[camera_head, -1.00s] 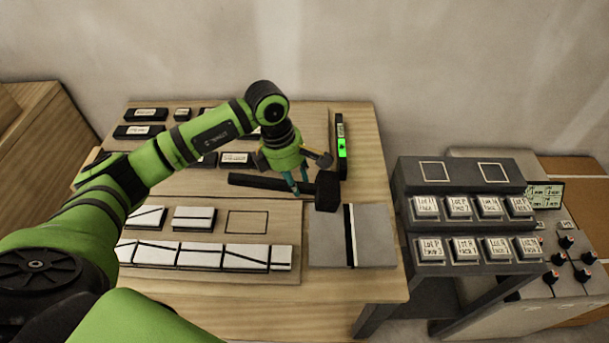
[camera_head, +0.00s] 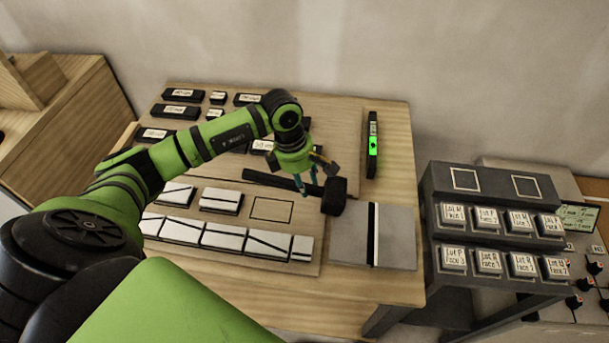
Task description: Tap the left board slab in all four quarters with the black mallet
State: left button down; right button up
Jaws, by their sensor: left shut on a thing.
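My left gripper (camera_head: 306,186) is shut on the handle of the black mallet (camera_head: 334,197). The handle lies roughly level, pointing left, and the dark head is at its right end. The left board slab (camera_head: 348,240) is a grey plate at the table's front right. The mallet head is just behind its back left edge in the picture; I cannot tell its height above the table. A dark and white strip (camera_head: 374,235) divides it from the right grey slab (camera_head: 398,240). My right gripper is out of view.
A wooden board with several white tiles (camera_head: 222,236) and an empty outlined square (camera_head: 271,209) lies left of the slabs. A level with a green light (camera_head: 373,145) lies behind. A dark stand with several labelled buttons (camera_head: 490,230) is at the right.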

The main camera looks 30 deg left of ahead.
pick_arm(q)
jog(key=shift+w+f+b, duration=0.1)
jog(key=shift+f+b, duration=0.2)
jog(key=shift+f, duration=0.6)
jog(key=shift+r+p, duration=1.4)
jog(key=shift+r, duration=0.95)
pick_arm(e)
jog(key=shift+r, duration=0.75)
pick_arm(q)
jog(key=shift+f, duration=0.1)
notch_tip(320, 180, down, 5)
jog(key=b, duration=0.5)
jog(key=shift+f, duration=0.15)
jog(key=shift+r, duration=0.25)
notch_tip(320, 180, up, 4)
jog(key=p, duration=0.2)
jog(key=shift+r+p, duration=0.1)
jog(key=shift+p, duration=0.3)
jog(key=shift+r, duration=0.45)
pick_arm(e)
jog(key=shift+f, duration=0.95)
